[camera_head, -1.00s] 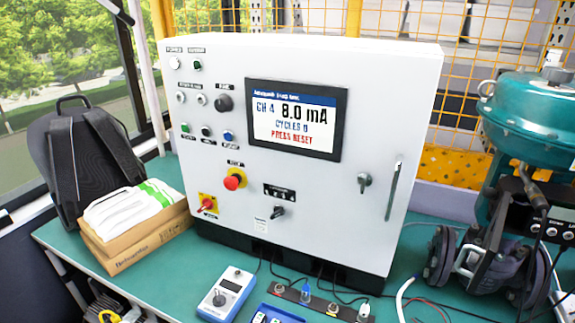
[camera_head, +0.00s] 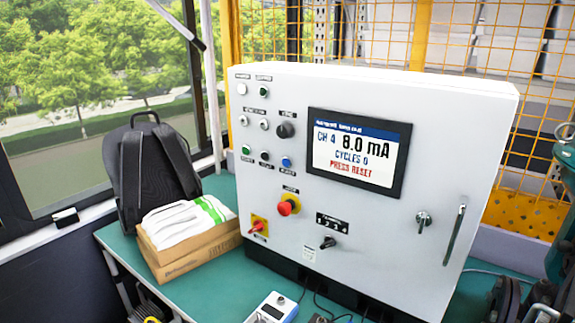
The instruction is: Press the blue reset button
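The blue reset button (camera_head: 286,162) is on the front of the white control cabinet (camera_head: 450,180), at the right end of a row with a green button (camera_head: 246,149) and a black button (camera_head: 265,156). It sits below a black knob (camera_head: 285,130) and above the red emergency stop (camera_head: 288,205). The cabinet's screen (camera_head: 357,153) reads "CH 4 8.0 mA, CYCLES 0, PRESS RESET". Neither of my grippers shows in the head view.
The cabinet stands on a green bench (camera_head: 215,285). A cardboard box (camera_head: 195,256) with white and green packs and a grey backpack (camera_head: 152,170) are at its left. A handheld meter (camera_head: 272,308) lies in front. The space before the panel looks clear.

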